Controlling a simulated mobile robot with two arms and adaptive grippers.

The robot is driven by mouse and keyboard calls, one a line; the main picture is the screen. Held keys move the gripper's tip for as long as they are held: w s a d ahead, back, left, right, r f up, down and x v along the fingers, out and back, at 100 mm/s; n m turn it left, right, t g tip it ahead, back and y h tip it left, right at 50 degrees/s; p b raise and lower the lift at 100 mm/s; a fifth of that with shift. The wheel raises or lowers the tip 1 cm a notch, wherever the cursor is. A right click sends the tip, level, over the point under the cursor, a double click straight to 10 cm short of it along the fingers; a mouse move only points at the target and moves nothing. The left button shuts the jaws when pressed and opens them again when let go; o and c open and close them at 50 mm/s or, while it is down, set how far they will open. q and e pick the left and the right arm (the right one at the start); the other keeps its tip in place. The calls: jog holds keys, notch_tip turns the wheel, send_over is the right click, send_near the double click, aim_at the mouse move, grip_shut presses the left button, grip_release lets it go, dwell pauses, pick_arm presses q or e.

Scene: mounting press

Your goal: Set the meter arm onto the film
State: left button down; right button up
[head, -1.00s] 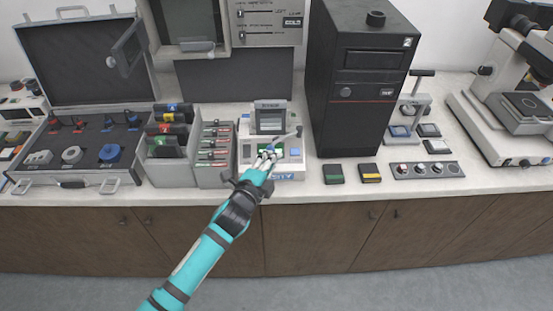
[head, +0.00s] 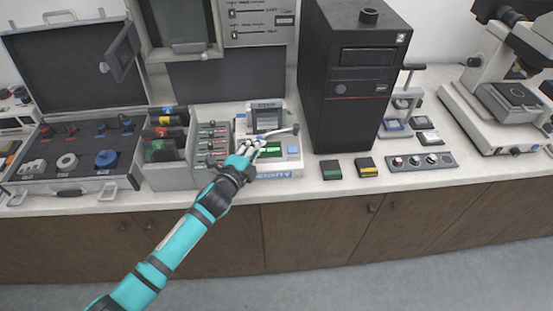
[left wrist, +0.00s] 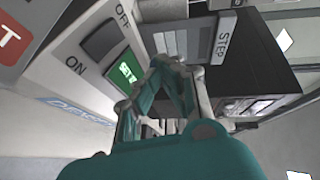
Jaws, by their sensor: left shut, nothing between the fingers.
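The density meter (head: 285,165) is a pale bench unit with a green display, also seen in the left wrist view (left wrist: 123,72). Its grey meter arm (head: 284,132) reaches across the top of the unit from the right; whether its tip touches anything is unclear. In the left wrist view a strip marked STEP with grey patches (left wrist: 172,42), seemingly the film, lies beyond the fingers. My left gripper (head: 250,148) is shut and empty at the meter's left front, close to the arm's left end; contact cannot be told. It also shows in the left wrist view (left wrist: 165,65). My right gripper is not in view.
Grey bins with coloured cartridges (head: 170,170) stand left of the meter, beside an open case (head: 70,190). A tall black tower (head: 350,110) stands close on the right. Two small dark boxes (head: 331,170) (head: 367,167) lie near the counter's front edge.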

pick_arm(q)
jog(key=shift+w+a, duration=0.6)
jog(key=shift+w, duration=0.2)
jog(key=shift+s, duration=0.1)
